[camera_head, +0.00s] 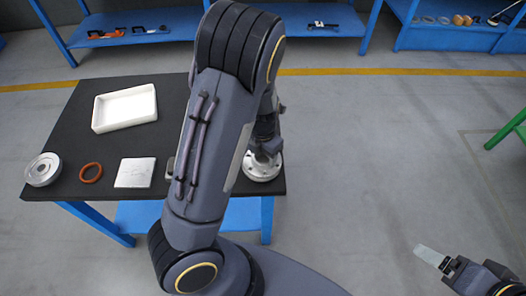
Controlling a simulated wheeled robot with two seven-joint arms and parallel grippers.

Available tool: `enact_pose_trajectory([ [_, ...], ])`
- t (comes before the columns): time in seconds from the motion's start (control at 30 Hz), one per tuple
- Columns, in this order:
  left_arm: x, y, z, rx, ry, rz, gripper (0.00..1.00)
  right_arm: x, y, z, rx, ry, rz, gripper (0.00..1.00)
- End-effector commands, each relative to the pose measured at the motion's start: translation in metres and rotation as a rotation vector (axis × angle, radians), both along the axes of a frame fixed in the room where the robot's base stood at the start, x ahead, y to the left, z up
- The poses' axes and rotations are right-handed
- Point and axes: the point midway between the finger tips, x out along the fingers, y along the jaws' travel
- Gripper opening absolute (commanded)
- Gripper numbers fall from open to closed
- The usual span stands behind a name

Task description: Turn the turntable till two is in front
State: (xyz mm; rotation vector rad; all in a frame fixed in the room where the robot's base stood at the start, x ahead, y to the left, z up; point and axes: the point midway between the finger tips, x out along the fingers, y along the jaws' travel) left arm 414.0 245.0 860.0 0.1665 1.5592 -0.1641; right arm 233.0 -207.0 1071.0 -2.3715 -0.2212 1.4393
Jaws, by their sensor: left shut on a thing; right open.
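A silver round flanged part (262,168) with holes in its rim sits at the right front corner of the black table. I cannot tell whether it is the turntable itself or a shell standing on it, and no number is readable on it. My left gripper (265,150) points down onto its top and is shut on it; my own arm hides much of this grip. My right gripper (436,258) is open and empty, off to the right of the table above the floor.
On the black table (60,120) are a white tray (125,92), a silver ring-shaped part (43,169), an orange-brown ring (90,172) and a light square plate (135,172). Blue shelves (135,28) stand behind.

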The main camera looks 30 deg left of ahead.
Motion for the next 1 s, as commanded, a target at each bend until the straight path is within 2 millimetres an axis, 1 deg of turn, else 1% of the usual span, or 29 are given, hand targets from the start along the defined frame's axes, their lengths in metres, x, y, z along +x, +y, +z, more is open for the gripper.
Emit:
enact_pose_trajectory([
  [0.03,-0.0051,-0.0017,-0.0027,-0.002,0.017,0.018,0.02,0.0,0.0,0.0028,0.0,0.0,0.0,0.8],
  [0.27,-0.0052,-0.0011,-0.0027,-0.001,0.017,0.114,0.02,0.0,0.0,0.012,0.0,0.0,0.0,0.8],
  [0.3,-0.0053,-0.0012,-0.0037,-0.002,0.018,0.124,0.6,0.0,0.0,0.0119,0.0,0.0,0.0,0.8],
  [0.4,-0.0043,-0.001,-0.0045,-0.002,0.014,0.12,0.73,-0.0001,0.0,0.0101,0.0,0.0,0.0,0.8],
  [0.5,-0.0035,-0.0003,-0.004,0.0,0.011,0.12,0.84,0.0,0.0001,0.0102,0.0,0.0,0.0,0.8],
  [1.0,-0.0011,0.0006,-0.0004,0.001,0.004,0.119,0.84,0.0,0.0,0.0113,0.0,0.0,0.0,0.8],
])
